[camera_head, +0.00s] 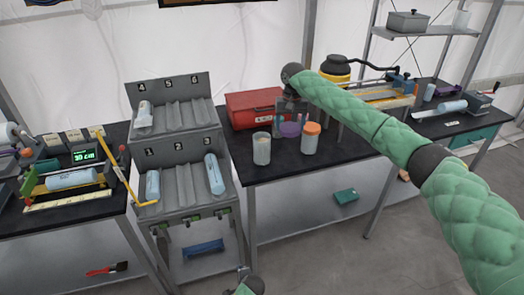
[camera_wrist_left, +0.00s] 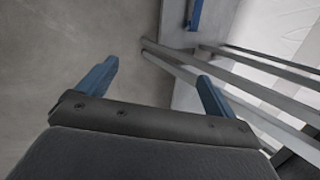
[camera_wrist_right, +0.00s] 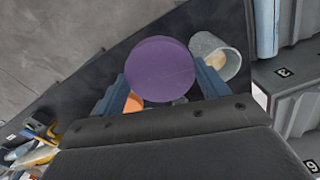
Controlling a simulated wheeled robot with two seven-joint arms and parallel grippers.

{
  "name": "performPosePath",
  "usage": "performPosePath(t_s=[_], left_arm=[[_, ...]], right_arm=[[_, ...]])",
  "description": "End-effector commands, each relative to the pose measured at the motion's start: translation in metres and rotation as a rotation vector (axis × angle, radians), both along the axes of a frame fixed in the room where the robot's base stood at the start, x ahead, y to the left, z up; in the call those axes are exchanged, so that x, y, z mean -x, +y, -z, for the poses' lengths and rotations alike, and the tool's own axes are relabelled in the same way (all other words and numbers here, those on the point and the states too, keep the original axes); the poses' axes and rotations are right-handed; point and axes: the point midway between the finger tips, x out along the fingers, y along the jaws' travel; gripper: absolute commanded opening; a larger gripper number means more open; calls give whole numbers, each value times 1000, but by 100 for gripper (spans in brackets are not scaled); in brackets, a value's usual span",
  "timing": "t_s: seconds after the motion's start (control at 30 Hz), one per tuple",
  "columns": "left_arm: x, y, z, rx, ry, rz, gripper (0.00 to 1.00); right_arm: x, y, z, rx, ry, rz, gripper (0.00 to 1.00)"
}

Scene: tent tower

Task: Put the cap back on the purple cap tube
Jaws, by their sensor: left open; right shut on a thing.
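My right gripper (camera_head: 291,119) is shut on a purple cap (camera_wrist_right: 162,68), held above the black table by the tubes. An uncapped pale tube (camera_head: 261,150) stands upright, left of and nearer than the cap. Its open mouth faces up in the right wrist view (camera_wrist_right: 214,54), beside the gripper's right finger and apart from the cap. A similar tube with an orange cap (camera_head: 311,129) stands to the right. My left gripper (camera_wrist_left: 153,85) is open and empty, low over the floor.
A red box (camera_head: 250,110) stands behind the tubes on the black table (camera_head: 274,173). A grey numbered rack (camera_head: 181,150) holding pale cylinders stands to the left. A device with a green display (camera_head: 83,155) is at far left. Clear table lies in front of the tubes.

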Motion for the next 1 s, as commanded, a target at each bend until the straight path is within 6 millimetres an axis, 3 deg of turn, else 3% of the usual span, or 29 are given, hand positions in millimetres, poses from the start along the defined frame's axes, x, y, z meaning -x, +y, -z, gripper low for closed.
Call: performPosePath(t_s=[0.03, 0.1, 0.3, 0.4, 0.6, 0.7, 0.77, 1.0], left_arm=[[-27, -9, -30, -63, -25, 56, 92], [-57, -19, -64, -162, -50, 133, 92], [-133, -49, -171, -454, -116, 308, 92], [-163, -62, -223, -597, -141, 366, 92], [-199, -84, -305, -819, -173, 429, 92], [-213, -93, -340, -915, -181, 447, 92], [-224, -99, -342, -976, -176, 476, 92], [-265, -123, -379, -1238, -168, 567, 92]], right_arm=[[-8, 11, -5, -2, 2, -2, 49], [-17, 23, -8, -2, 2, -7, 49], [-38, 56, -12, -2, 2, -23, 49], [-44, 73, -11, -2, 2, -33, 49], [-51, 97, -8, -1, 1, -49, 49], [-52, 107, -6, 0, 1, -56, 49], [-52, 104, -5, 1, -1, -55, 49], [-52, 106, -5, 0, -1, -56, 49]])
